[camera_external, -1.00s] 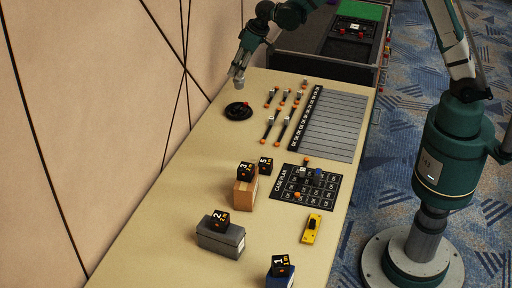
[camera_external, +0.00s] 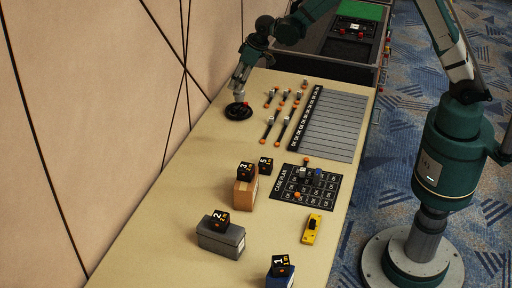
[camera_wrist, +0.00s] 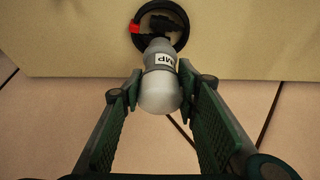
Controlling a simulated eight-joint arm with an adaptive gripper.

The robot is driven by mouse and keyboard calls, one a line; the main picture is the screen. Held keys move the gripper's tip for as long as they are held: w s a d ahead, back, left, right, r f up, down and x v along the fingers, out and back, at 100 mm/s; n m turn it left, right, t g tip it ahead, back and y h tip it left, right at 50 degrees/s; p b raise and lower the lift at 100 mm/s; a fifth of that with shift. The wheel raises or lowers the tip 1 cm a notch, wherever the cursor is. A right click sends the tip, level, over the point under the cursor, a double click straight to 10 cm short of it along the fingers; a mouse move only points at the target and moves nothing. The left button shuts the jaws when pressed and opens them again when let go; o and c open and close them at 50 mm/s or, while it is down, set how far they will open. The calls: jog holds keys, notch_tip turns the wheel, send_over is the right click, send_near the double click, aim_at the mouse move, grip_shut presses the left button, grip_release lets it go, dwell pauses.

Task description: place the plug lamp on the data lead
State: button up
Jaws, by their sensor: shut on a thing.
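The plug lamp (camera_wrist: 159,90) is a small white and grey bulb shape with a white label ending in "MP". My gripper (camera_wrist: 160,97) is shut on it, one finger on each side, in the wrist view. In the external view my gripper (camera_external: 238,93) is near the wall-side edge at the far end of the table. The data lead (camera_external: 238,112) is a black coil with a red piece, lying flat on the table just below the lamp. In the wrist view the coil (camera_wrist: 181,37) shows just beyond the lamp. Whether the lamp touches the coil, I cannot tell.
Several short leads with orange ends (camera_external: 284,114) and a grey striped panel (camera_external: 332,125) lie right of the coil. Nearer are a black card plan (camera_external: 284,191), a yellow device (camera_external: 311,229), a cardboard box (camera_external: 244,193) and a grey box (camera_external: 220,240). Bare table surrounds the coil's near side.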

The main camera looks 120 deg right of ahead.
jog(key=shift+f, duration=0.1)
jog(key=shift+f, duration=1.75)
jog(key=shift+f+b, duration=0.15)
jog(key=shift+b, duration=0.2)
jog(key=o, duration=0.9)
jog(key=shift+r, duration=0.2)
jog(key=p+v, duration=0.1)
jog(key=v, duration=1.1)
jog(key=shift+w, duration=0.1)
